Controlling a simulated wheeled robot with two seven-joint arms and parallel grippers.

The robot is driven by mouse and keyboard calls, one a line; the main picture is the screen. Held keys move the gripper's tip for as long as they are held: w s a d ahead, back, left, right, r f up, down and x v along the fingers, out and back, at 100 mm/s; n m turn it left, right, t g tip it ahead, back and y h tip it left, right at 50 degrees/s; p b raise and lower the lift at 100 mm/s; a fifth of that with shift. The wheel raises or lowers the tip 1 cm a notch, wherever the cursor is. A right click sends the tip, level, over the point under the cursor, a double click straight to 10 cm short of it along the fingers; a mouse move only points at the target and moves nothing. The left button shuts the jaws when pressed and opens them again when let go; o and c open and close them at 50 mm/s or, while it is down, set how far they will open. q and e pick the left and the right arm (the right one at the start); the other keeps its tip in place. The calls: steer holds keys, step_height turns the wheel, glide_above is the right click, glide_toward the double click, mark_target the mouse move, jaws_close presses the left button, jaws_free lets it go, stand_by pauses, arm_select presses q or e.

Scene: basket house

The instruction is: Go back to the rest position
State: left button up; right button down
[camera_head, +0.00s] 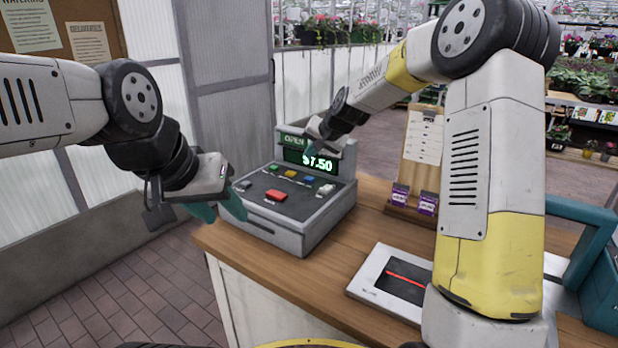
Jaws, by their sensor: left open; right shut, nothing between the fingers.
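My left gripper (222,212) is open and empty, left of the cash register and in front of the counter's left end. Its teal fingers point down and to the right. My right gripper (318,137) is at the register's display, partly in front of it; its fingertips are small and hard to make out. It holds nothing that I can see. My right arm reaches up from the lower right and bends over toward the register. The grey cash register (310,237) has coloured buttons and a lit display (315,160) that reads $7.50 under OPEN.
The wooden counter (320,277) carries the register, a white-framed scanner (366,276) with a red line, and a clipboard stand (421,150) with purple tags. A teal frame (595,230) stands at the right edge. Plant shelves fill the back. Brick floor (110,290) is clear at left.

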steer(key=shift+s+r, duration=0.1)
stand_by(0.4)
steer(key=s+d+r+n+h, duration=0.1)
steer(key=s+d+r, duration=0.2)
steer(key=s, duration=0.4)
steer(key=s+d+r, duration=0.2)
steer(key=s+r, duration=0.1)
steer(key=s, duration=0.4)
steer(key=s+d+r+n+h, duration=0.1)
steer(key=s+d+r, duration=0.2)
steer(key=s, duration=0.4)
steer(key=s+d+f, duration=0.1)
steer(key=s+d, duration=0.1)
steer(key=s, duration=0.7)
steer(key=s+d+f+n+g, duration=0.1)
steer(key=s+d+f, duration=0.1)
steer(key=s, duration=0.8)
steer(key=shift+d+g+h, duration=0.3)
steer(key=shift+d, duration=0.55)
